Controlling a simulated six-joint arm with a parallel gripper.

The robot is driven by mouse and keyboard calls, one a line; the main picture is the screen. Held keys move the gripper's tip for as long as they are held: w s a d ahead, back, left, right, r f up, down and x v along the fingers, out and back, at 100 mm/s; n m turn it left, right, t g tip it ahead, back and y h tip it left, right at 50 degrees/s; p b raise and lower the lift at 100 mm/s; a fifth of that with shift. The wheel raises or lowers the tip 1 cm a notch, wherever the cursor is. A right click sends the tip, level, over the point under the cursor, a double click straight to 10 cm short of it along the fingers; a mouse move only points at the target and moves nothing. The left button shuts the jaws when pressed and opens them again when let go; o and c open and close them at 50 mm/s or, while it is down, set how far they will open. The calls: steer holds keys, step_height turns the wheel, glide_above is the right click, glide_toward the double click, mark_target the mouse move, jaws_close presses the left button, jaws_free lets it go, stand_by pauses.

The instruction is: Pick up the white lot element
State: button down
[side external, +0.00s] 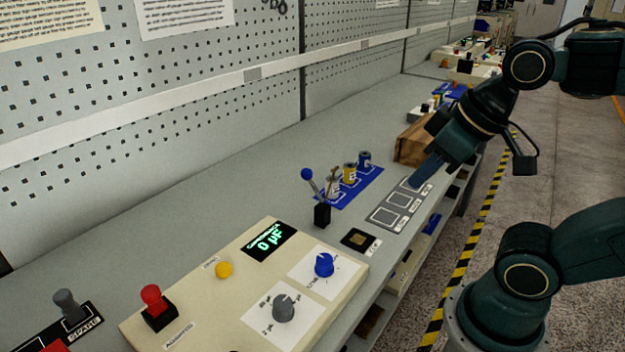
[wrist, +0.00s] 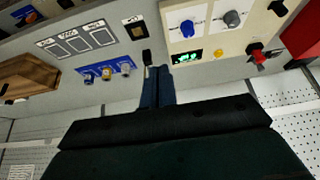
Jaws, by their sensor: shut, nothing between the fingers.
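Three small spools stand upright in a row on a blue mat (side external: 360,191). The white one (side external: 333,187) is nearest the control panel, with the yellow one (side external: 349,174) in the middle and the blue one (side external: 365,160) farthest. In the wrist view, the white one (wrist: 125,67) is at the right end of the row. My gripper (side external: 416,182) is shut and empty, above the far end of the grey label plate, right of the spools. Its blue fingers (wrist: 158,72) lie together in the wrist view.
A black-based lever with a blue knob (side external: 307,174) stands close to the white spool. The grey plate (side external: 381,216) has several square outlines. A wooden block (side external: 411,146) is behind my gripper. A cream control panel (side external: 210,285) fills the near bench.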

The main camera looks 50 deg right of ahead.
stand_by(0.3)
steer(key=c, duration=0.9)
jaws_free()
steer(key=shift+r, duration=0.15)
